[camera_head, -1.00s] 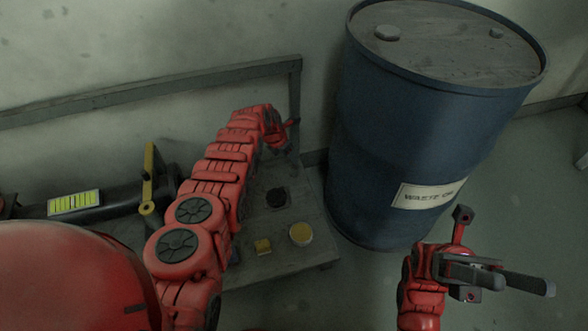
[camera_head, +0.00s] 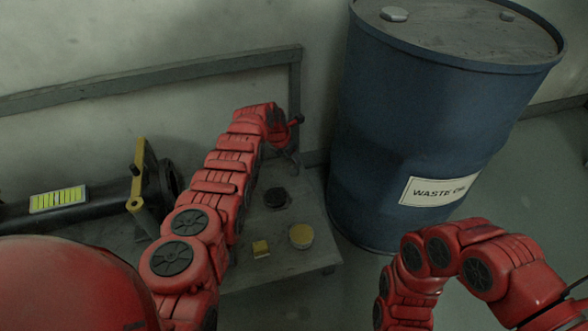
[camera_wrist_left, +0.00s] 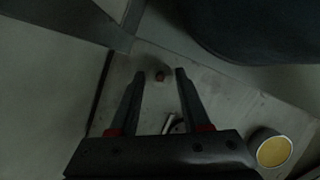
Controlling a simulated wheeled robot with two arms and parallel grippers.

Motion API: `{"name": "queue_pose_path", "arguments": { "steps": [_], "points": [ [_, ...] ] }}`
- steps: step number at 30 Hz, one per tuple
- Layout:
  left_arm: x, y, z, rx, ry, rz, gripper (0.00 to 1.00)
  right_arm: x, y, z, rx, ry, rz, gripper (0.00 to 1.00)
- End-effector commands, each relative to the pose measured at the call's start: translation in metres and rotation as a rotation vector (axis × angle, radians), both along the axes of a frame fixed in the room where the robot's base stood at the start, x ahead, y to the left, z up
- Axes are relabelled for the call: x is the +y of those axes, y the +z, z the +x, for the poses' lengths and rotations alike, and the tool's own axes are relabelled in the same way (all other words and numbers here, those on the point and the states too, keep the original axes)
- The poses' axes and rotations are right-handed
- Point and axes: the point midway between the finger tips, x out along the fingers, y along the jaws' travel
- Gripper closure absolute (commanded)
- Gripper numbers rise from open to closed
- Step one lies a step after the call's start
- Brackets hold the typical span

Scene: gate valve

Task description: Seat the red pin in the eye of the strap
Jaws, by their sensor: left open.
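The yellow strap (camera_head: 138,175) stands at the end of the dark pipe on the left in the head view, its round eye (camera_head: 134,204) at the lower end. My left gripper (camera_head: 291,160) reaches low over the far right part of the bench and is partly hidden by its own wrist. In the left wrist view my left gripper (camera_wrist_left: 160,72) is open. My right gripper is out of view.
A blue waste oil drum (camera_head: 430,130) stands right of the bench (camera_head: 285,270). A rail (camera_head: 180,78) runs along the wall behind.

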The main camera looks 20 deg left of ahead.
Motion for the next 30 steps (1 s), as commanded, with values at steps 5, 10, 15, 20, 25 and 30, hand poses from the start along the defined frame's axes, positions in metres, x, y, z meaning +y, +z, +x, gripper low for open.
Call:
{"name": "queue_pose_path", "arguments": {
  "steps": [5,10,15,20,25,30],
  "points": [
    [-0.0001,-0.0002,0.0003,0.0,0.0,0.0,0.53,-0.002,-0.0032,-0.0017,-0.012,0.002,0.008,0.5],
    [-0.0002,-0.0002,0.0001,0.0,0.0,0.0,0.62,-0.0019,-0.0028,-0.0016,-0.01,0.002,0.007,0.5],
    [-0.0002,-0.0004,0.0,0.001,0.0,0.0,0.92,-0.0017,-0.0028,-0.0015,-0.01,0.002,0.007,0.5],
    [-0.0002,-0.0004,0.0,0.001,0.0,0.0,1.0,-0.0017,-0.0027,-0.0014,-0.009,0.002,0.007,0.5],
    [-0.0002,-0.0004,0.0,0.001,0.0,0.0,1.0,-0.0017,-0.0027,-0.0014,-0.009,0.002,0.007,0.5],
    [-0.0003,-0.0001,-0.0001,0.001,0.0,0.0,1.0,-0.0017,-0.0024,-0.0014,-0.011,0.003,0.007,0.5]
  ]
}}
